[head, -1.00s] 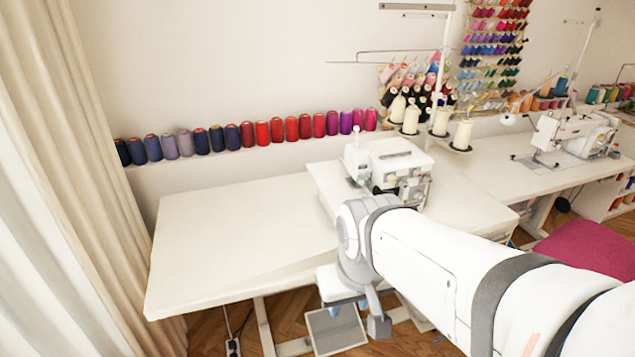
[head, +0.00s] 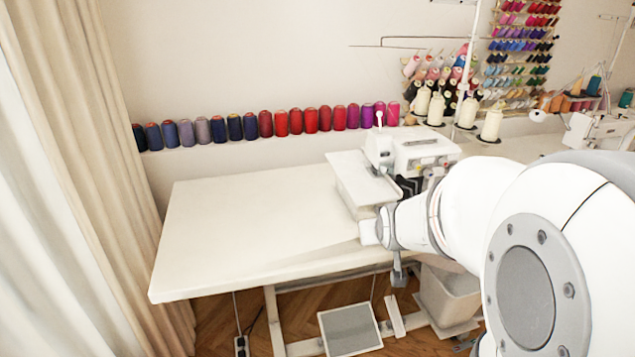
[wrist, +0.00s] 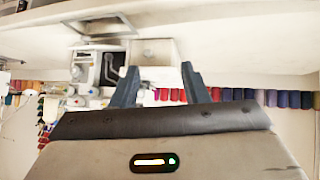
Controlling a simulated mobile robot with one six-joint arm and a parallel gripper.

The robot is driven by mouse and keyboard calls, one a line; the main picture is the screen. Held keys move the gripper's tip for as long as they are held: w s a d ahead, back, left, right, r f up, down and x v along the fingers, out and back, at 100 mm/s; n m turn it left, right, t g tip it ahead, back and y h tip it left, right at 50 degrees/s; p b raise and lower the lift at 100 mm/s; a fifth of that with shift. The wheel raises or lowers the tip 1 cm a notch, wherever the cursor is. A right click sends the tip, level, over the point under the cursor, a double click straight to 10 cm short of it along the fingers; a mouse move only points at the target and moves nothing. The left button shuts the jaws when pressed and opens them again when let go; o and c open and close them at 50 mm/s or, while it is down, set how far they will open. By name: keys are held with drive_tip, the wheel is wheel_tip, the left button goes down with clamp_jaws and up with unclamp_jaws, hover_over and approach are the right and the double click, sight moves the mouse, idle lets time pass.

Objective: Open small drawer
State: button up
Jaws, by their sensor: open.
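I cannot make out a small drawer for certain in either view. The white worktable (head: 260,225) stands in front of me, and no drawer front shows clearly on its edge. My gripper (head: 388,262) is at the table's front right edge in the head view, mostly side-on and partly hidden by my arm. In the wrist view, which is upside down, the two dark fingers of my gripper (wrist: 160,88) are spread apart with nothing held between them. The white sewing machine (head: 415,150) stands beyond the gripper; it also shows in the wrist view (wrist: 92,72).
A grey foot pedal (head: 350,330) and a pale bin (head: 448,295) are under the table. A row of thread spools (head: 280,123) lines the wall. A beige curtain (head: 85,120) hangs at the left. The tabletop's left part is clear.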

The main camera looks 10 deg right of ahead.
drive_tip(key=w+d+f+t+b, duration=0.2)
drive_tip(key=w+f+b, duration=0.1)
drive_tip(key=w+d+f+t+y+b, duration=0.1)
drive_tip(key=w+d+f+t+b, duration=0.1)
drive_tip(key=w+d+f+t, duration=0.1)
drive_tip(key=w+d+f+n+t+y+b, duration=0.1)
drive_tip(key=w+d+f+t+b, duration=0.1)
drive_tip(key=w+f+b, duration=0.1)
drive_tip(key=shift+d+f+t+b, duration=0.35)
drive_tip(key=shift+d+t, duration=0.05)
drive_tip(key=shift+d+f+t+y+b, duration=0.2)
drive_tip(key=shift+t+y+b, duration=0.2)
drive_tip(key=shift+y, duration=0.1)
drive_tip(key=w, duration=0.7)
drive_tip(key=shift+w+a+r, duration=0.1)
drive_tip(key=shift+w+a, duration=0.1)
drive_tip(key=shift+w, duration=0.2)
clamp_jaws()
